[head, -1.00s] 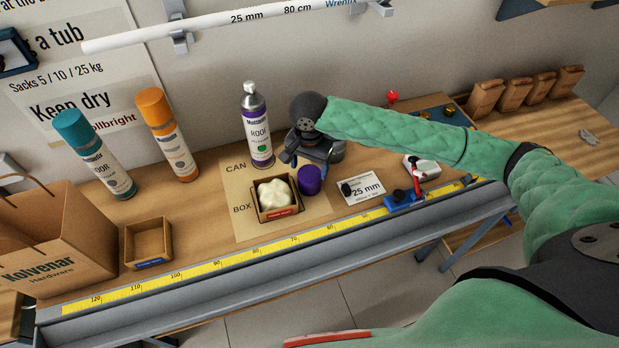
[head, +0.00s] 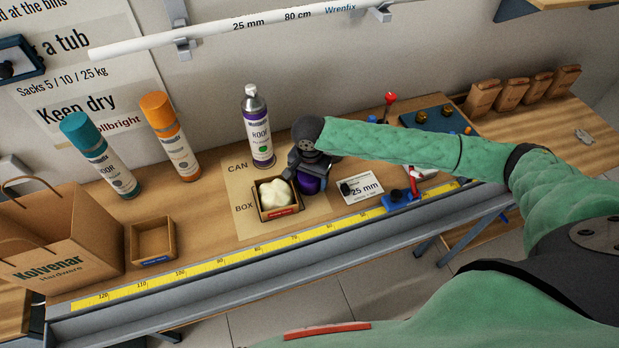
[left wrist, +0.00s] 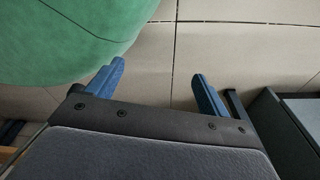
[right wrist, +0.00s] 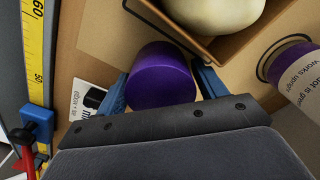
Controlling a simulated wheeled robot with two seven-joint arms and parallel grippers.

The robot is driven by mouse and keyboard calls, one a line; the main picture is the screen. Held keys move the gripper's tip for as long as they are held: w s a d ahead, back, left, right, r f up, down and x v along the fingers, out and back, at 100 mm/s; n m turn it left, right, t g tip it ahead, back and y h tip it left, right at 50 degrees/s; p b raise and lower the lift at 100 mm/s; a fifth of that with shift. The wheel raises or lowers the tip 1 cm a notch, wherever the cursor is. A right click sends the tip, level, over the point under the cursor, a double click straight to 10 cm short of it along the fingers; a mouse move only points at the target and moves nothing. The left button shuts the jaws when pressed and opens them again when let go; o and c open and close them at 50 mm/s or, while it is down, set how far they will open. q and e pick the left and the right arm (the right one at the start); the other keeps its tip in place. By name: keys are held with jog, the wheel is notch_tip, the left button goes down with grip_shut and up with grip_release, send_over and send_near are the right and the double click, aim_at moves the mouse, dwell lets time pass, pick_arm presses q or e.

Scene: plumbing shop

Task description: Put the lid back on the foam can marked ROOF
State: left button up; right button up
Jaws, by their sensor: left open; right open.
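The foam can marked ROOF (head: 259,138) stands upright on the CAN area of the tan mat, its pale nozzle top bare. Its lower part also shows at the right of the right wrist view (right wrist: 303,76). The purple lid (head: 310,185) stands on the mat beside the small box, partly hidden by my right gripper (head: 303,174). In the right wrist view the lid (right wrist: 161,78) lies between the fingers of my open right gripper (right wrist: 162,86), one on each side. My left gripper (left wrist: 158,74) is open and empty above the floor, away from the bench.
A box (head: 265,214) holding a cream lump stands close to the lid. A teal-capped can (head: 105,160), an orange-capped can (head: 173,145), an empty box (head: 136,244) and a paper bag (head: 75,258) stand left. A card (head: 362,190) and blue clamp (head: 400,200) lie right.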

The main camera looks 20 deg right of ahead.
jog(key=c, duration=0.8)
pick_arm(q)
jog(key=shift+f, duration=0.1)
pick_arm(e)
jog(key=shift+r, duration=0.1)
jog(key=shift+r+b, duration=0.25)
jog(key=shift+b, duration=0.05)
notch_tip(320, 180, up, 3)
jog(key=shift+f+b, duration=0.2)
jog(key=shift+b, duration=0.4)
notch_tip(320, 180, up, 5)
jog(key=shift+r+b, duration=0.2)
jog(key=shift+b, duration=0.65)
pick_arm(q)
jog(key=w+d+r, duration=0.1)
jog(key=w+r, duration=0.1)
jog(key=w, duration=0.5)
jog(key=shift+w+d+r, duration=0.3)
jog(key=shift+d, duration=0.1)
pick_arm(e)
jog(key=shift+r, duration=0.65)
